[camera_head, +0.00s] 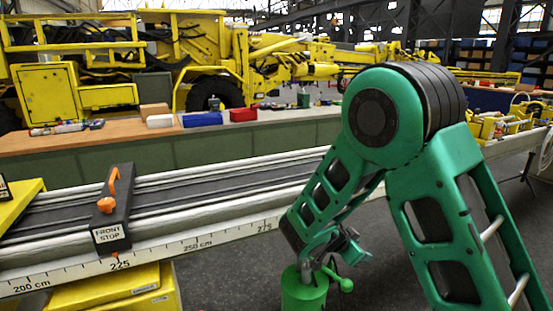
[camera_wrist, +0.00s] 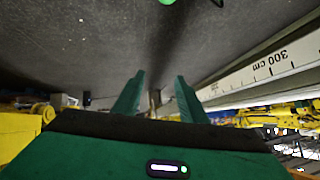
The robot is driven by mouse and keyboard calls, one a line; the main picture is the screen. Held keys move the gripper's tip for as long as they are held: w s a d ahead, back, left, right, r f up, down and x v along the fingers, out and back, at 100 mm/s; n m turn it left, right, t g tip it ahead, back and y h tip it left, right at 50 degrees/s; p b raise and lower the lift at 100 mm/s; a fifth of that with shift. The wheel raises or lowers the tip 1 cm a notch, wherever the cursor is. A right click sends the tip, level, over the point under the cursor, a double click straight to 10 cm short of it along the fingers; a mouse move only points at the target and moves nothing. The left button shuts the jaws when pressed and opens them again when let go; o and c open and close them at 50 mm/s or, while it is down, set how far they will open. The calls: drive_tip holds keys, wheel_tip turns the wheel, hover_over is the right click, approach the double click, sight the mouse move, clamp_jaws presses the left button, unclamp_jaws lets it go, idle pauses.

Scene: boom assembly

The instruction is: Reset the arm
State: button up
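My green arm stands large at the right of the head view, bent at its upper joint. My gripper (camera_head: 340,247) hangs at the lower end of the forearm, in front of the rail. In the wrist view the two green fingers of my gripper (camera_wrist: 160,77) stand apart with nothing between them. A green can-like thing with a knob (camera_head: 303,291) shows just below my gripper in the head view. I cannot tell whether they touch there. A small piece of green (camera_wrist: 165,2) shows at the top edge of the wrist view, well away from the fingers.
A long rail with a centimetre scale (camera_head: 195,245) crosses from the left. A black front stop (camera_head: 112,222) with an orange handle sits on it near 225 cm. Yellow boxes lie below it. Behind is a workbench (camera_head: 90,137) with small bins. Dark floor (camera_head: 225,288) is open below.

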drive_tip(key=s+d+r+n+g+y, duration=0.1)
drive_tip(key=s+d+r+g+y, duration=0.35)
drive_tip(key=s+d, duration=1.1)
drive_tip(key=s+r+n+g+y, duration=0.1)
drive_tip(key=s+r+n+y, duration=0.1)
drive_tip(key=s, duration=0.9)
drive_tip(key=s+r+n+g+y, duration=0.1)
drive_tip(key=s+r+n, duration=0.3)
drive_tip(key=s, duration=0.8)
drive_tip(key=shift+r+y, duration=0.35)
drive_tip(key=shift+r, duration=0.35)
drive_tip(key=shift+w+d+f, duration=0.1)
drive_tip(key=shift+w+f, duration=0.15)
drive_tip(key=shift+w, duration=0.4)
